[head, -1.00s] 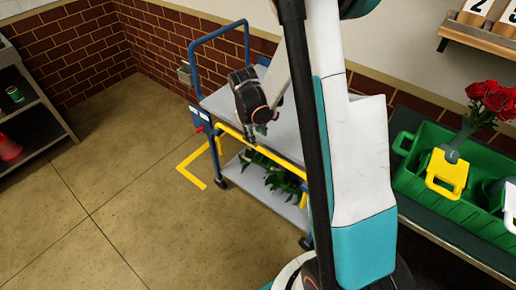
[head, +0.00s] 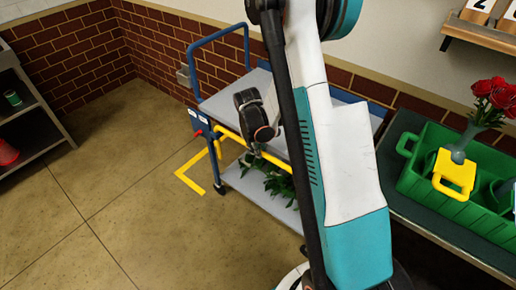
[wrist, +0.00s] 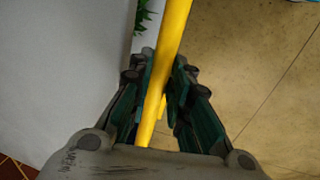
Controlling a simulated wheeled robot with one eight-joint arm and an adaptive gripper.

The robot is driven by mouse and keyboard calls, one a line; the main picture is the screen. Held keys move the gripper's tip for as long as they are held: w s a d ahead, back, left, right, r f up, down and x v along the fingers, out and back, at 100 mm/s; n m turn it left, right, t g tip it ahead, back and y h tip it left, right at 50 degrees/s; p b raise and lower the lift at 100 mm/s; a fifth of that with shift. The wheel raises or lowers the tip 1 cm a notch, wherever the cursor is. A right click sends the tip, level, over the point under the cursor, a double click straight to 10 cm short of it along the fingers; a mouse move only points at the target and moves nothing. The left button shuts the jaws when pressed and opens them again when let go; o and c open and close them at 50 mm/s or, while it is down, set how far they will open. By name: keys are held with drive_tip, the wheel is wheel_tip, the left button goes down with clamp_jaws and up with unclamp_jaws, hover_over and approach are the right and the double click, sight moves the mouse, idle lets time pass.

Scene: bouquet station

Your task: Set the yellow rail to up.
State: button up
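The yellow rail (head: 229,132) runs along the near long side of the blue-framed cart (head: 198,72), close to the edge of its grey top deck. In the wrist view the rail (wrist: 168,48) passes between the two fingers of my gripper (wrist: 164,66). The fingers stand apart, one on each side of the rail. Whether either pad touches it is hard to tell. My arm hides the rail's right end.
Green foliage (head: 268,181) lies on the cart's lower shelf (head: 250,190). A green crate (head: 470,213) with a yellow-handled item (head: 455,173) and red roses (head: 495,95) stands on the right bench. A dark shelf (head: 35,125) is at far left. The floor between is open.

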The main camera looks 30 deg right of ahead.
wheel_tip(320, 180, up, 13)
drive_tip(key=p, duration=0.7)
clamp_jaws()
drive_tip(key=shift+w+r, duration=0.1)
drive_tip(key=shift+r, duration=0.15)
drive_tip(key=o, duration=0.8)
unclamp_jaws()
drive_tip(key=r, duration=0.4)
drive_tip(key=a+r, duration=0.1)
drive_tip(key=r, duration=0.2)
drive_tip(key=s+a+r, duration=0.1)
drive_tip(key=r, duration=0.3)
drive_tip(key=shift+r, duration=0.35)
drive_tip(key=shift+a, duration=0.1)
